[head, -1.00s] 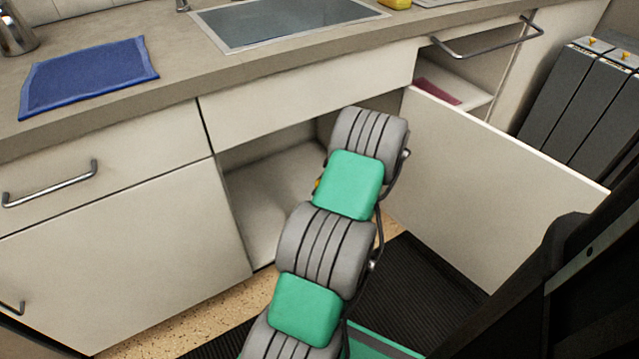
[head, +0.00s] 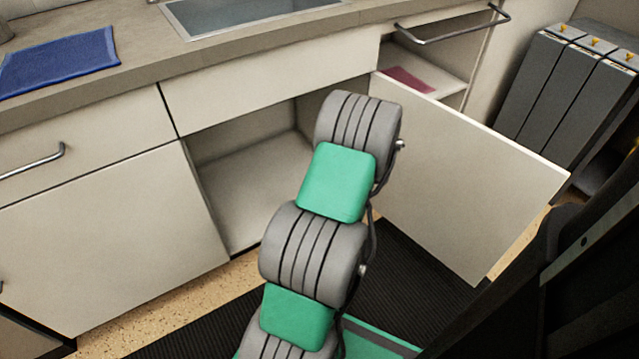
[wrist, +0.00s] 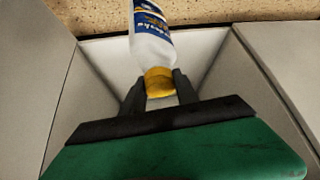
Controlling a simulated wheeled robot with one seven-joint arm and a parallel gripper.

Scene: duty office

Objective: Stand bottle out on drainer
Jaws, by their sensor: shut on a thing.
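The bottle (wrist: 152,38) is white with a blue and yellow label and a yellow cap (wrist: 158,82). It shows in the wrist view, its far end cut off by the top edge. My gripper (wrist: 160,90) is shut on it at the cap, one dark finger on each side. Pale cupboard surfaces surround it, with speckled floor beyond. In the head view my arm reaches toward the open cupboard (head: 245,180) under the counter and hides the gripper and bottle.
The cupboard door (head: 460,180) stands open on the right. Above it is an open drawer (head: 440,65) with a red item (head: 409,79) inside. A sink (head: 245,15) and a blue cloth (head: 60,62) are on the counter. Grey binders (head: 570,90) stand at right.

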